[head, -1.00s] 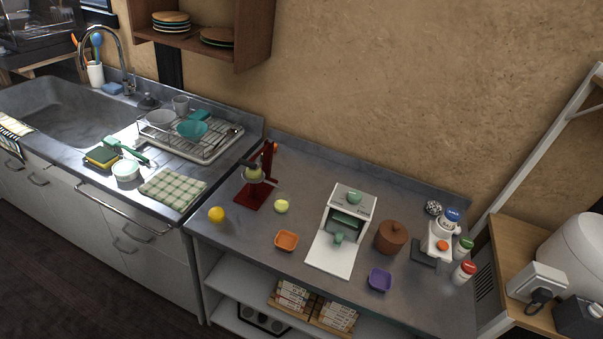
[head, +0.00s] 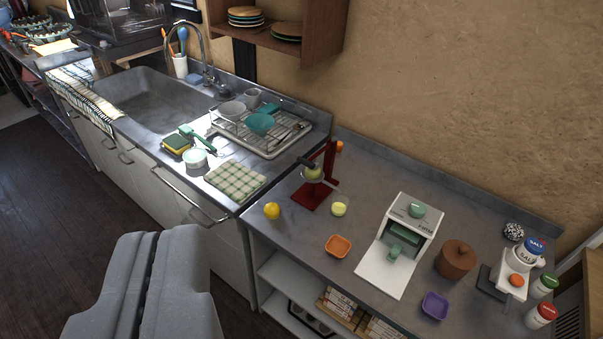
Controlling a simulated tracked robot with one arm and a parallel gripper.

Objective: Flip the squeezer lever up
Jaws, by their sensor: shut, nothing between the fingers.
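The red squeezer (head: 328,170) stands upright on the grey counter, in the middle of the view. Its flat red base (head: 310,197) rests on the counter. A dark lever handle (head: 308,161) sticks out to the left, low over a pale green cup part (head: 313,173); its exact angle is too small to tell. My gripper (head: 152,250) shows at the bottom left, large and grey, its two fingers together and empty. It is in front of the cabinets, well apart from the squeezer.
A lemon (head: 271,210), a cut yellow-green piece (head: 340,206) and an orange dish (head: 338,246) lie near the squeezer. A white machine (head: 409,220) and brown pot (head: 456,259) stand to the right. A dish rack (head: 268,140) stands left. Dark floor (head: 40,230) is free.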

